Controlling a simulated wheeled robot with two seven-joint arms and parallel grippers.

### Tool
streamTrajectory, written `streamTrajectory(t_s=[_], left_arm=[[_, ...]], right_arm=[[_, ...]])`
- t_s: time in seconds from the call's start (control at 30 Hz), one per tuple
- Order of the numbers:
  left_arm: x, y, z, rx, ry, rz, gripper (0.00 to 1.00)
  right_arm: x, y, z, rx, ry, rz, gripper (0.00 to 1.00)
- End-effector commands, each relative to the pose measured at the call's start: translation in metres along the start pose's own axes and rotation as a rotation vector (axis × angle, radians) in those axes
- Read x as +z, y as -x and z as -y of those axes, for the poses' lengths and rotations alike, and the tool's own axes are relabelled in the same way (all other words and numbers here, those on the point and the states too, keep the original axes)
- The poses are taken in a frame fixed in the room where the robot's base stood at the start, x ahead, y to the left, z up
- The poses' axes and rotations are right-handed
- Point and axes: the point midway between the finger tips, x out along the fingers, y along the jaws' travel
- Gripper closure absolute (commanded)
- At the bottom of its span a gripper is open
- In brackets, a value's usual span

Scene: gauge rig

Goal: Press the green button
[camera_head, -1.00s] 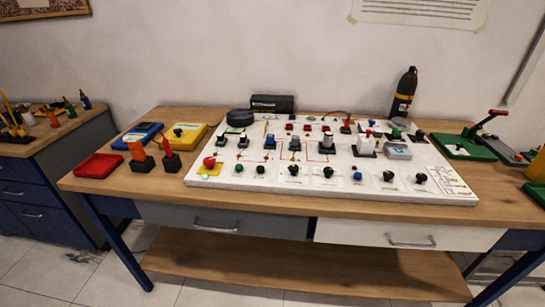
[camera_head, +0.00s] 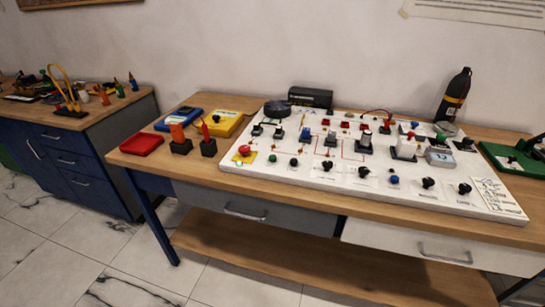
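A white gauge board (camera_head: 400,195) lies on the wooden table. A small dark green button (camera_head: 272,158) sits near its front left, just right of a red mushroom button (camera_head: 244,150) on a yellow plate. A blue button (camera_head: 394,179) and several black knobs, one of them here (camera_head: 328,166), continue the front row to the right. Another green piece (camera_head: 441,136) shows near the back right of the board. Neither of my grippers is in view.
The wooden table (camera_head: 150,168) also holds a red tray (camera_head: 141,144), blue and yellow boxes, a black case (camera_head: 310,97) and a black bottle (camera_head: 454,95). A second bench (camera_head: 75,140) stands at left. Tiled floor (camera_head: 60,245) is open in front.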

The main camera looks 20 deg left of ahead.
Motion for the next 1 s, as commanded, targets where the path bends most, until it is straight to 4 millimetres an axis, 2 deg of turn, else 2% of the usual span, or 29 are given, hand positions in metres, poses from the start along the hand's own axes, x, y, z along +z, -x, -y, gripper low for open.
streamTrajectory(t_s=[0.03,0.07,1.0], left_arm=[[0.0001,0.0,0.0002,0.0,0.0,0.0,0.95],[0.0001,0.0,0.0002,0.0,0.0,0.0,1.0],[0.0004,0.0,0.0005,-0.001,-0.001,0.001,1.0]], right_arm=[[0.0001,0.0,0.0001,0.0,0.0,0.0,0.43],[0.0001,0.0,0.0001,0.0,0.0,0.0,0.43],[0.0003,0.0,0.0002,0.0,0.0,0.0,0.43]])
